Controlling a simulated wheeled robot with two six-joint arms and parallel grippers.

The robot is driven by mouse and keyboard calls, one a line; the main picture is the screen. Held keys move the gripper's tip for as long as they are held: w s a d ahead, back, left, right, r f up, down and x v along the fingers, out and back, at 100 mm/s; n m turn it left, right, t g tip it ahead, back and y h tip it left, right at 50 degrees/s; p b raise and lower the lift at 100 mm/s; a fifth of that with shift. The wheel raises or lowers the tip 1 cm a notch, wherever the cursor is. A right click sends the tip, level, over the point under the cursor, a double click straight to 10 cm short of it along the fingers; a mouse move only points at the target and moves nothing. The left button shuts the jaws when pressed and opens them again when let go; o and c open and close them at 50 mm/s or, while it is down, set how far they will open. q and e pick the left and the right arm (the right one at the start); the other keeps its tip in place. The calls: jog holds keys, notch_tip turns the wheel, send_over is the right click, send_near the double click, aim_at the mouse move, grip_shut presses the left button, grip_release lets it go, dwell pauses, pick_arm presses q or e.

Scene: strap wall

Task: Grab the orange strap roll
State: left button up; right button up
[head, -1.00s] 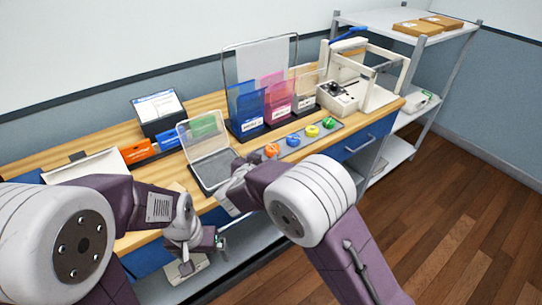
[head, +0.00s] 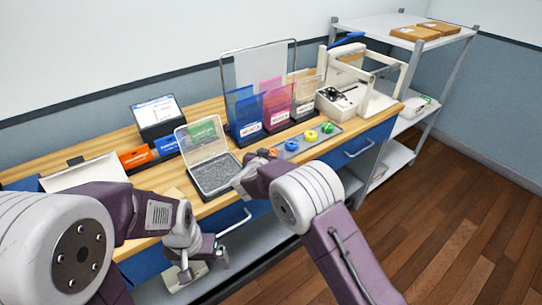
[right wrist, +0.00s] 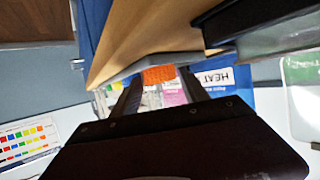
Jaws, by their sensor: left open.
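The orange strap roll (head: 273,152) lies at the left end of a grey strip on the bench, with blue, yellow and green rolls to its right. My right forearm partly hides it in the head view. My right gripper (head: 240,184) is just left of the roll there, its fingertips unclear. In the right wrist view, its two fingers (right wrist: 160,95) are apart, with an orange textured patch (right wrist: 158,75) showing between and beyond them. I see no clear contact. My left gripper (head: 220,254) hangs low in front of the bench, open, away from the rolls.
A clear-lidded case (head: 212,172) stands open left of my right gripper. Blue, pink and clear holders (head: 275,108) stand behind the rolls. A white-framed machine (head: 345,100) is at the right. Orange and blue boxes (head: 134,157) are at the left.

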jog(key=c, duration=1)
jog(key=shift+o, duration=0.2)
jog(key=shift+r, duration=0.35)
notch_tip(320, 180, up, 4)
jog(key=shift+s+d+f+p, duration=0.1)
jog(key=shift+p, duration=0.55)
jog(key=s+d+r, duration=0.6)
jog(key=s, duration=0.3)
jog(key=shift+s+d+r, duration=0.15)
jog(key=shift+d+r, duration=0.05)
jog(key=shift+d, duration=0.05)
